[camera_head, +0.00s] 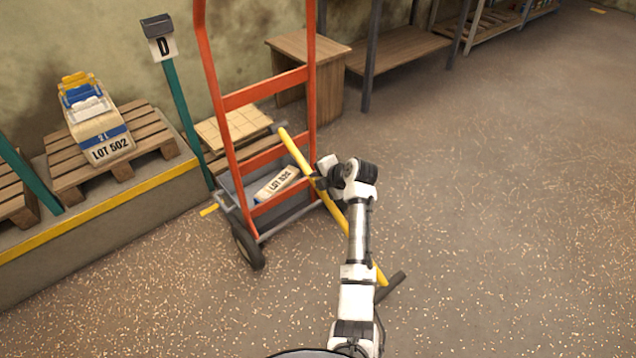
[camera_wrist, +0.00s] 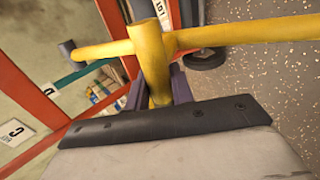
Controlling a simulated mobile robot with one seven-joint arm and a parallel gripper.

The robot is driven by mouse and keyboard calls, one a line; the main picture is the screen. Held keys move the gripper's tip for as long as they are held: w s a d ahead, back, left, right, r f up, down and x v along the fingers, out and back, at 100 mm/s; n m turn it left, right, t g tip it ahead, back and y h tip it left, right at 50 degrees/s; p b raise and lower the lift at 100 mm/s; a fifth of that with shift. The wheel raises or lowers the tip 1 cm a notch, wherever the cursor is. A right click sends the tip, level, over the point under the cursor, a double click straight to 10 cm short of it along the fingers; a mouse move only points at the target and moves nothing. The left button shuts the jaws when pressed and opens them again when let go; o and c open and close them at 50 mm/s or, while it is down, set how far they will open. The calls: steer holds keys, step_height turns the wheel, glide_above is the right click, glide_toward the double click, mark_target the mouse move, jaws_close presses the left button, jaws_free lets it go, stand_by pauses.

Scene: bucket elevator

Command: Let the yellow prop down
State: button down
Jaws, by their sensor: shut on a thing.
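The yellow prop (camera_head: 297,154) is a long bar that slants in the head view from the orange hand truck (camera_head: 266,90) down to the right. Its upper end is dark, and its lower end has a dark crosspiece (camera_head: 391,287) at floor level. My arm hides part of the lower length. My gripper (camera_head: 321,180) is at the prop's middle, in front of the truck. In the wrist view the prop (camera_wrist: 104,50) runs across the picture, and my gripper (camera_wrist: 160,92) is shut on a short yellow stub that stands out from it. Whether the crosspiece touches the floor is unclear.
Left are a pallet (camera_head: 60,176) with stacked LOT 502 bags and a green post (camera_head: 186,115) with sign D. Wooden shelves (camera_head: 398,50) stand behind. The floor on the right is clear.

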steer(key=w+a+f+b, duration=0.3)
steer(key=w+f+b, duration=0.2)
steer(key=f+b, duration=0.6)
steer(key=shift+t, duration=0.3)
steer(key=shift+f, duration=0.15)
steer(key=c, duration=1.3)
jaws_free()
steer(key=shift+a+f, duration=0.1)
steer(key=shift+f, duration=0.1)
steer(key=shift+o, duration=0.2)
steer(key=shift+s+a+r, duration=0.1)
steer(key=shift+r, duration=0.1)
